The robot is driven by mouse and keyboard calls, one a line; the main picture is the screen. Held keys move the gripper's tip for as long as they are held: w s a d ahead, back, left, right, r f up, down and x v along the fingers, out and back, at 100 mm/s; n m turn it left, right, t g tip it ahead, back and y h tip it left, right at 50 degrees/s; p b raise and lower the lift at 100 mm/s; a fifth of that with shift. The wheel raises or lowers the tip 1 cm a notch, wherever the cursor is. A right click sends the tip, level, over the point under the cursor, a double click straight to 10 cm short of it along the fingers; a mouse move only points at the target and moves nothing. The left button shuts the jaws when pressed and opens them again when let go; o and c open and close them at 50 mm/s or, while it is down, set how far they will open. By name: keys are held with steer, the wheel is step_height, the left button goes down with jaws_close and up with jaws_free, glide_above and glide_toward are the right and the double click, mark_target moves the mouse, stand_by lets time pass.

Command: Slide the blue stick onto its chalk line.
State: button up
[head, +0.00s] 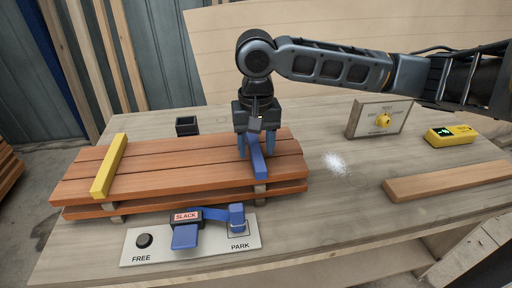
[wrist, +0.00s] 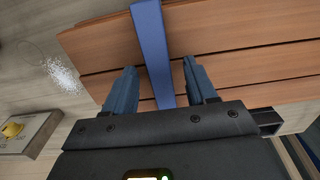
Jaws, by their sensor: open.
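The blue stick (head: 257,160) lies across the stacked reddish boards (head: 185,158) near their right end. It also shows in the wrist view (wrist: 151,50), running between my fingers. My gripper (head: 256,150) points down over the stick, with one blue finger on each side of it. In the wrist view my gripper (wrist: 160,88) is open, with gaps between each finger and the stick. A yellow stick (head: 109,166) lies across the boards near their left end. I cannot make out a chalk line on the boards in either view.
A white panel marked FREE and PARK (head: 190,242) with a blue lever (head: 208,215) labelled SLACK lies in front of the boards. A small black box (head: 187,125) stands behind them. White powder (head: 338,163), a dial box (head: 380,118), a yellow device (head: 450,134) and a loose plank (head: 447,180) are to the right.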

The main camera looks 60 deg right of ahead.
mark_target(256, 150)
step_height(256, 150, up, 11)
stand_by(0.3)
